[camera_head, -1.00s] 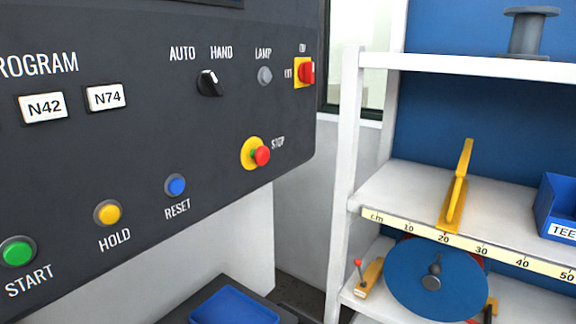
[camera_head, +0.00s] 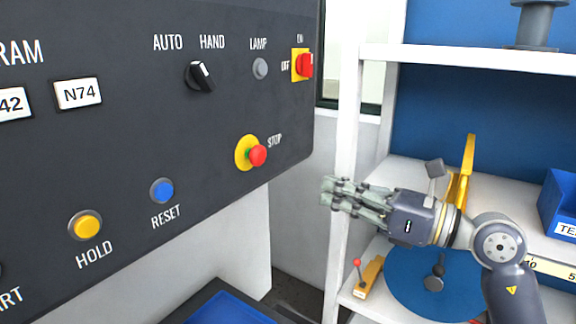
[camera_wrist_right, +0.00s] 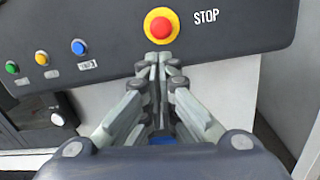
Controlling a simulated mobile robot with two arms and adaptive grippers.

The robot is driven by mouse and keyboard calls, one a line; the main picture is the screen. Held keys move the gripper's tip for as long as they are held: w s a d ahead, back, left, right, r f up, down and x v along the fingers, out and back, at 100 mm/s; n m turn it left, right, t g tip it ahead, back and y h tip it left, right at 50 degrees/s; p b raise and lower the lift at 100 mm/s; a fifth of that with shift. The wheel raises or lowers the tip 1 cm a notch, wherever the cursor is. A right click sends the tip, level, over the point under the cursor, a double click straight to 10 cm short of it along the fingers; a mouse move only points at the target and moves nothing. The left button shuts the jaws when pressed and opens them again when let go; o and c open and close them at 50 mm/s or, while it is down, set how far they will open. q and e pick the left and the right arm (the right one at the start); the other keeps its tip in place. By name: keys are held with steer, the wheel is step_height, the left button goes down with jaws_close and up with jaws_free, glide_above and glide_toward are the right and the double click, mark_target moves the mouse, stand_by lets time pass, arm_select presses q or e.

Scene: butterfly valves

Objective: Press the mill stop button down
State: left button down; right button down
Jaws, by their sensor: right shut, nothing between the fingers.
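The mill stop button (camera_head: 257,155) is a red mushroom head on a yellow disc, labelled STOP, at the lower right of the dark control panel (camera_head: 120,140). A bit of green shows behind its head in the head view. My right gripper (camera_head: 326,193) is shut and empty, to the right of and a little below the button, apart from it in the head view. In the right wrist view the stop button (camera_wrist_right: 161,26) is just beyond the closed fingertips (camera_wrist_right: 158,60). My left gripper is not in view.
The panel also carries the reset button (camera_head: 162,191), hold button (camera_head: 85,226), selector knob (camera_head: 201,76) and red switch (camera_head: 304,65). A white shelf (camera_head: 347,150) stands at right, behind my right arm. A blue tray (camera_head: 230,308) sits below the panel.

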mark_target(261, 164)
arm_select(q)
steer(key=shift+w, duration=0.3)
arm_select(e)
steer(key=shift+s+d+r+n+t+h, duration=0.35)
steer(key=shift+s+r+n, duration=0.25)
steer(key=shift+r, duration=0.2)
steer(key=shift+w, duration=0.1)
